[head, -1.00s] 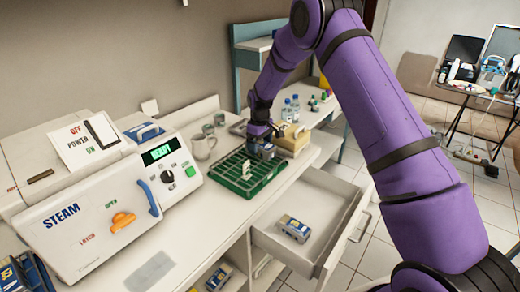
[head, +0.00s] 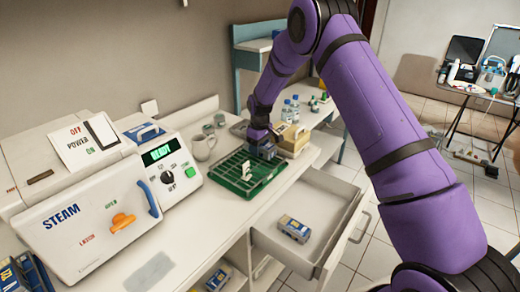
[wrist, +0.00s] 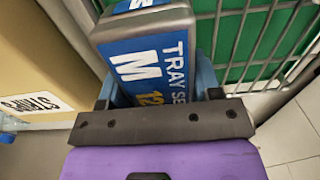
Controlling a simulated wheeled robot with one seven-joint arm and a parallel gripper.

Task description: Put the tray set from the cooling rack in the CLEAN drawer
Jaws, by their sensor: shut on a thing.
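A tray set with a blue label reading "TRAY SE", "M" and "12" (wrist: 150,70) is between the jaws of my gripper (wrist: 160,95) in the wrist view. In the head view my gripper (head: 262,139) is at the right back corner of the green cooling rack (head: 232,181), and the tray set there is mostly hidden by it. The gripper is shut on the tray set. I cannot tell whether the set still touches the rack. The open drawer (head: 336,192) is below and right of the rack, with another blue-labelled set (head: 294,229) inside.
A steam sterilizer (head: 95,215) stands at the left, with a mug (head: 203,147) behind the rack. A tan box (head: 293,140), labelled "STRIPS" in the wrist view (wrist: 35,60), stands close beside my gripper. Bottles (head: 291,108) stand farther back. The drawer has free floor behind its set.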

